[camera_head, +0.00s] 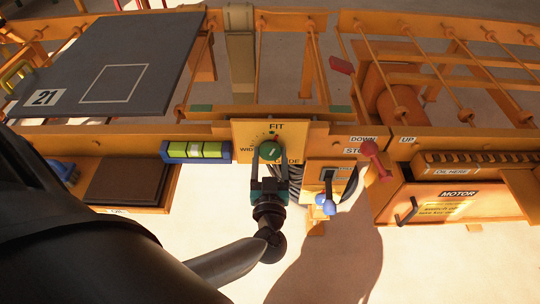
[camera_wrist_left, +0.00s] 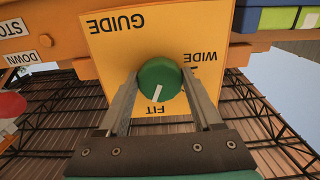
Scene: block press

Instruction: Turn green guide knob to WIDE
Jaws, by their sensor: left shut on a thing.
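The round green guide knob (camera_head: 270,151) sits on a yellow plate (camera_head: 242,128) marked FIT at the top, GUIDE below and WIDE at the left. In the left wrist view the plate shows upside down, and the green knob (camera_wrist_left: 160,78) has a white pointer line directed toward FIT, away from WIDE. My left gripper (camera_head: 269,158) reaches up from below, its two fingers on either side of the knob, shut on it. The left gripper (camera_wrist_left: 160,92) also shows in the wrist view. My right gripper is not in view.
A blue-handled lever (camera_head: 325,203) and a red knob (camera_head: 372,150) near DOWN and STOP labels are right of the plate. A green and blue level (camera_head: 196,151) is to its left. A dark board (camera_head: 160,50) marked 21 lies at upper left; a MOTOR box (camera_head: 455,203) is at right.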

